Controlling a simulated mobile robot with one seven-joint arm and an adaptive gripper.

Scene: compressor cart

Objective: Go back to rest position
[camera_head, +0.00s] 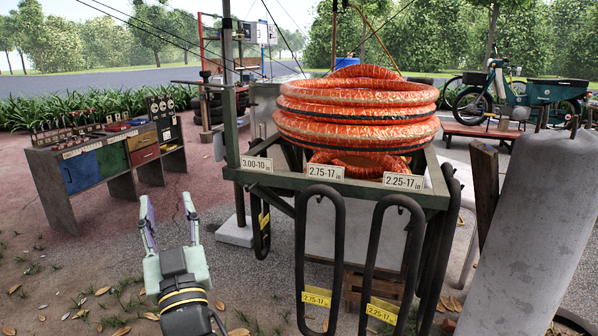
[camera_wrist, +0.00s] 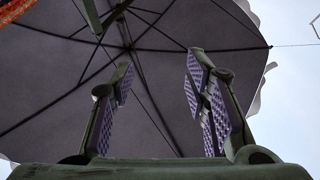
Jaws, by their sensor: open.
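My gripper (camera_head: 168,212) is at the lower left in the head view, pointing up, with its two fingers apart and nothing between them. It is in front of the cart and to its left, apart from it. In the wrist view my gripper (camera_wrist: 160,95) also shows open and empty, its purple ridged pads facing each other. Behind the fingers is the underside of a dark umbrella canopy (camera_wrist: 60,85) with thin ribs and some sky.
A green-framed cart (camera_head: 345,184) holds stacked orange-wrapped tyres (camera_head: 357,107), with black inner tubes (camera_head: 377,240) hanging in front. A workbench (camera_head: 58,211) stands left. A grey cylinder (camera_head: 535,225) stands right. A teal moped (camera_head: 540,92) is behind. Open ground lies around the gripper.

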